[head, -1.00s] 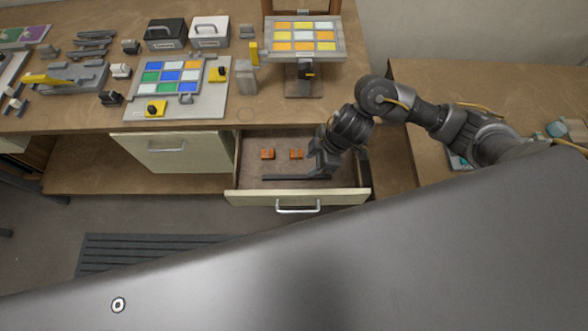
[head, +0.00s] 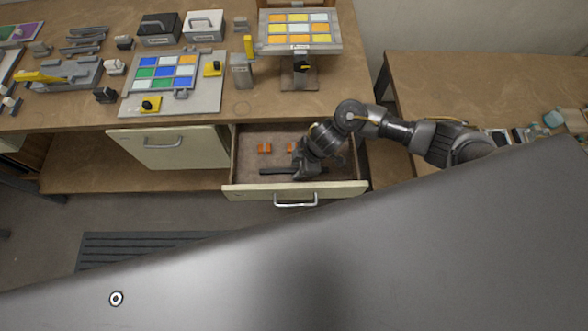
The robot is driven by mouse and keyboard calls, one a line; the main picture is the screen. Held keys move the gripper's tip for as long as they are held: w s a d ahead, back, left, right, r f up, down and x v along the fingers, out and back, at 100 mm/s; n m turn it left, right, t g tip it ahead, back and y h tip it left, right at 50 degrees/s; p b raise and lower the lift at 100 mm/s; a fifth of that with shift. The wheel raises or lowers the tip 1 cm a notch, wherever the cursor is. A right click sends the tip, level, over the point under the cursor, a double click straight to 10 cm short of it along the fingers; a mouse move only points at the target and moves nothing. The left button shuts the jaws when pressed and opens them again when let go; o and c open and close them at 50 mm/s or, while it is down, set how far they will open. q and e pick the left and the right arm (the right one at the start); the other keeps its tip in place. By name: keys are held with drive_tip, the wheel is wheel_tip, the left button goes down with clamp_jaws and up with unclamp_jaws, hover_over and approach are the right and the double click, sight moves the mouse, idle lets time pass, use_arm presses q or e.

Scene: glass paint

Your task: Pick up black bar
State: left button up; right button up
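The black bar (head: 276,171) lies in the open drawer (head: 250,192), along its front part. Its left end shows; its right part is hidden by my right gripper. My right gripper (head: 304,172) reaches down into the drawer from the right and is over or at the bar. Its fingers are dark and small here, so I cannot tell whether they are open or closed on the bar. My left gripper is not in view.
Two orange blocks lie in the drawer, one at the left (head: 264,149) and one partly beside my arm. The drawer's front panel has a metal handle (head: 296,200). The workbench (head: 245,109) above carries a colored tile panel (head: 166,75) and a raised tile stand (head: 299,72). A grey surface of mine fills the foreground.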

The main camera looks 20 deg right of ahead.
drive_tip(key=shift+c, duration=0.3)
clamp_jaws()
drive_tip(key=shift+r, duration=0.6)
drive_tip(key=s+a+r+p, duration=0.4)
drive_tip(key=s+a+r, duration=0.6)
drive_tip(key=r, duration=0.1)
drive_tip(key=shift+r, duration=0.35)
drive_tip(key=shift+w+r, duration=0.1)
